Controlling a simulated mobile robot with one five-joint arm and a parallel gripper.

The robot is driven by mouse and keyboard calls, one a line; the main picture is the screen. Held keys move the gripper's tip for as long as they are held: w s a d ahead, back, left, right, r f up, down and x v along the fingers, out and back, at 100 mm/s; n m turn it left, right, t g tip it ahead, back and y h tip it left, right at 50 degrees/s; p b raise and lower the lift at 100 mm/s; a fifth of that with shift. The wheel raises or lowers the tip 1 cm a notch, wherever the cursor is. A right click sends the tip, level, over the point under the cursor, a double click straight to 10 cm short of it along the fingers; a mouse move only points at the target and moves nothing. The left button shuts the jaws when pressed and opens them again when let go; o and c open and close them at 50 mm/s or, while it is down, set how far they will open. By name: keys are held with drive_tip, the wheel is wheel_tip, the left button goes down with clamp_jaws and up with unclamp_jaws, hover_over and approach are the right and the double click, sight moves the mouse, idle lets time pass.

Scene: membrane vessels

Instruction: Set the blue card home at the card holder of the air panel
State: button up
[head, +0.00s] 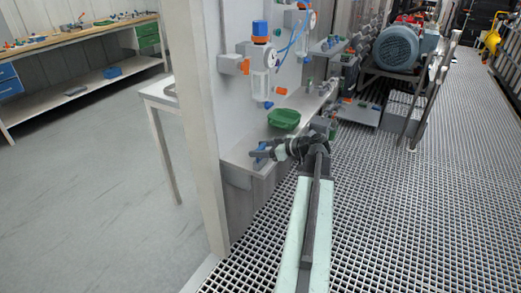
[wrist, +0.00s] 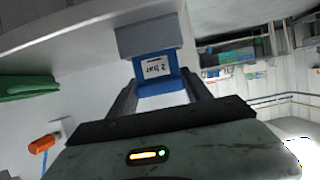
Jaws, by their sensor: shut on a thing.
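The blue card (wrist: 160,86) carries a white label reading "2 bar" and sits between the two fingers of my gripper (wrist: 165,92) in the wrist view. The fingers are shut on its sides. The card's far end meets a grey block (wrist: 148,38), which looks like the card holder; I cannot tell how deep the card sits in it. In the head view a small blue part of the card (head: 261,151) shows at my gripper, by the left end of the air panel's shelf. The fingers cover most of it there.
The air panel (head: 230,110) carries a blue-topped filter unit (head: 260,55) with orange fittings. A white post edge (head: 200,150) stands to the left.

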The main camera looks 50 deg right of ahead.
drive_tip(key=shift+f, duration=0.2)
drive_tip(key=o, duration=1.4)
drive_tip(key=p+v, duration=0.2)
drive_tip(key=v, duration=0.6)
drive_tip(key=shift+p, duration=0.35)
drive_tip(key=shift+f, duration=0.1)
